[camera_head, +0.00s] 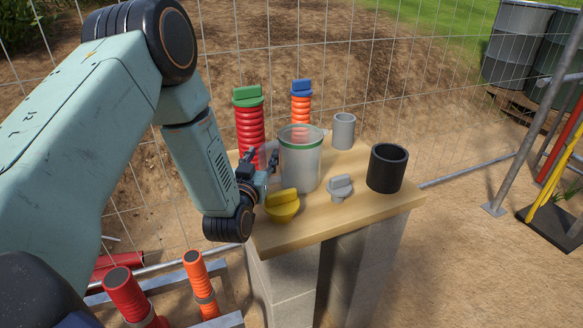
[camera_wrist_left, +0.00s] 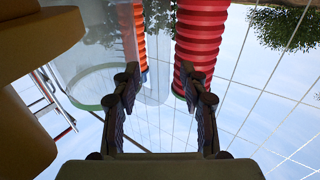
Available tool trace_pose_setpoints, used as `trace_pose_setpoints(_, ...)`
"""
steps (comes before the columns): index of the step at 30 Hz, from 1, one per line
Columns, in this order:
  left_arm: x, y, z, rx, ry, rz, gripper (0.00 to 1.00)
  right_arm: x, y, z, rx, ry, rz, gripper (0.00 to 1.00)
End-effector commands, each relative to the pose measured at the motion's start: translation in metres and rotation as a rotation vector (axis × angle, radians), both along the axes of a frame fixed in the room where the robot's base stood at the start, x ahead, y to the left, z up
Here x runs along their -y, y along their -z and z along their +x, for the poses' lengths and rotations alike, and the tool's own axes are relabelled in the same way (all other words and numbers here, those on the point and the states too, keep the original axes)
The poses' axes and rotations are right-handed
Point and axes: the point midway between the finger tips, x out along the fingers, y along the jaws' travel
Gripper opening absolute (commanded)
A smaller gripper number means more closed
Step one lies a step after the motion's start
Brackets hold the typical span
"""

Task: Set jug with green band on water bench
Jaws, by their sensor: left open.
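The jug with the green band (camera_head: 300,165) is a clear, pale vessel standing upright on a wooden-topped bench (camera_head: 330,222); the green band runs near its rim. My left gripper (camera_head: 268,160) is open at the jug's left side, low over the bench top. Whether it touches the jug I cannot tell. In the left wrist view, the open fingers (camera_wrist_left: 160,88) show with the see-through jug (camera_wrist_left: 90,70) on the left, partly behind the left finger. My right gripper is not in view.
Close around are a red ribbed hose (camera_head: 250,128) with green cap, an orange one (camera_head: 301,108) with blue cap, a yellow plug (camera_head: 282,206), a grey plug (camera_head: 340,187), a grey cup (camera_head: 344,130) and a black cup (camera_head: 387,168). Mesh fence (camera_head: 420,80) stands behind.

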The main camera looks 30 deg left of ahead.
Motion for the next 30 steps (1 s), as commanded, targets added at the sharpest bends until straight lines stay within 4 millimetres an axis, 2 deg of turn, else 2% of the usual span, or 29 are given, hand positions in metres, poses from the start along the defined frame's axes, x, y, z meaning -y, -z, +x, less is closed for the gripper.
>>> trace_pose_setpoints(8, 0.0012, -0.0006, 0.0030, 0.000, 0.000, 0.000, 0.44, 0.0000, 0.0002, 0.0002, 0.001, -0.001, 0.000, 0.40)
trace_pose_setpoints(23, 0.0011, -0.0004, 0.0027, 0.000, -0.001, 0.000, 0.01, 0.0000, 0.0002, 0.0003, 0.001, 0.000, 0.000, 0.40)
trace_pose_setpoints(30, 0.0010, -0.0007, 0.0028, 0.001, -0.001, 0.000, 0.00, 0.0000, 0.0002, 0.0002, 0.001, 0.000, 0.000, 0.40)
